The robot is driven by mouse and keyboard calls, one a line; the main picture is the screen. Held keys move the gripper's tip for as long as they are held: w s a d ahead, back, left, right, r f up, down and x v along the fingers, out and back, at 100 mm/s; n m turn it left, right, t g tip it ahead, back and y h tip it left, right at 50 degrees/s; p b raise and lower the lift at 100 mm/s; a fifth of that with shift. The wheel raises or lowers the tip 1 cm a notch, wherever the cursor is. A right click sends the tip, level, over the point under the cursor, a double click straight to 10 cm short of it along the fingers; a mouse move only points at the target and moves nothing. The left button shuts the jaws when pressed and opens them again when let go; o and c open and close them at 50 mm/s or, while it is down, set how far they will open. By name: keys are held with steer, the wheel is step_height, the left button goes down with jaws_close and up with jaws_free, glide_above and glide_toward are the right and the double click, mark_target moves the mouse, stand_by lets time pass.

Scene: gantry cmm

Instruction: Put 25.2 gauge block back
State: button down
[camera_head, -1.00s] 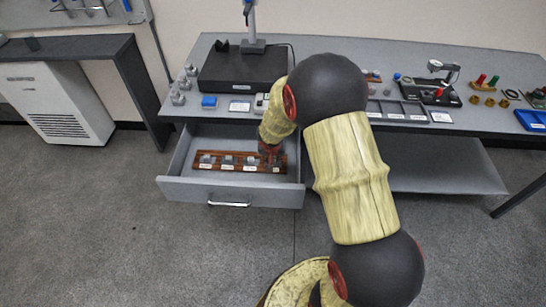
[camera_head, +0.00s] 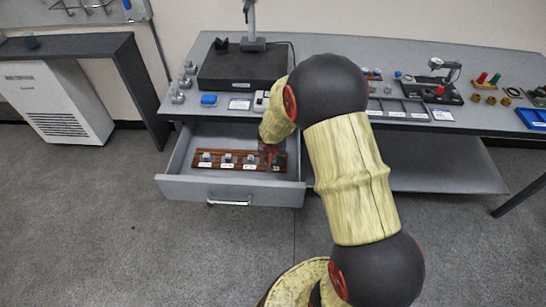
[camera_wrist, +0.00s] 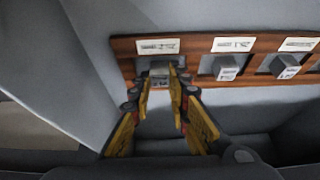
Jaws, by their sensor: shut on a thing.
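A wooden block rack (camera_head: 235,169) lies in the open drawer. It also shows in the wrist view (camera_wrist: 206,84). My gripper (camera_head: 271,157) is over the rack's right end in the head view. In the wrist view my gripper (camera_wrist: 162,76) is shut on a small grey gauge block (camera_wrist: 159,69) at the leftmost place of the rack. A white label lies just behind that place; its print is too small to read surely. My fingers partly hide the block, and I cannot tell whether it is fully seated. Other grey blocks (camera_wrist: 226,68) (camera_wrist: 285,65) stand in neighbouring places.
The drawer (camera_head: 180,188) is pulled out, and its walls stand close around my gripper. The floor before the drawer is clear.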

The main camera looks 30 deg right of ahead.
mark_target(273, 159)
steer(key=shift+f+b, duration=0.35)
stand_by(0.3)
steer(key=c, duration=1.6)
jaws_free()
steer(key=shift+o, duration=0.7)
steer(key=shift+o, duration=1.2)
steer(key=shift+r, duration=0.1)
steer(key=shift+r+p, duration=2.5)
steer(key=shift+r, duration=0.95)
